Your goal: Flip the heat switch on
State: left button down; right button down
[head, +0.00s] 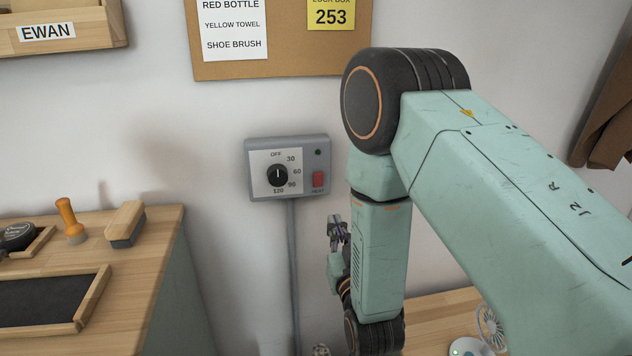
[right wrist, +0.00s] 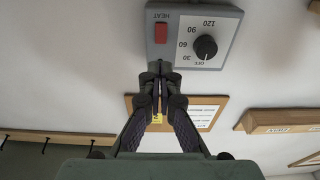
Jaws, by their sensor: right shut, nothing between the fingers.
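The grey control box (head: 288,139) is fixed to the wall in the middle of the head view. It carries a black dial (head: 278,175) with marks OFF, 30, 60, 90 and 120, a small dark lamp (head: 318,152), and a red heat switch (head: 318,179) at lower right. In the right wrist view the box shows upside down, with the red switch (right wrist: 161,33) and dial (right wrist: 205,47). My right gripper (head: 337,220) is shut and empty, below and right of the box. In the wrist view its fingertips (right wrist: 157,66) appear just under the switch, apparently apart from it. My left gripper is out of view.
A conduit (head: 293,260) runs down from the box. A wooden counter (head: 150,225) at left holds a stamp (head: 70,220), a brush (head: 126,222) and a dark tray (head: 45,300). A cork board (head: 290,62) hangs above. A small fan (head: 490,327) stands at lower right.

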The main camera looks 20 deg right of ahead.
jog(key=shift+s+r+t+h, duration=0.2)
jog(key=shift+r+t+h, duration=0.1)
jog(key=shift+r, duration=0.3)
jog(key=shift+d, duration=0.1)
jog(key=b, duration=0.1)
send_near(319, 170)
jog(key=x, duration=0.6)
jog(key=shift+s, duration=0.1)
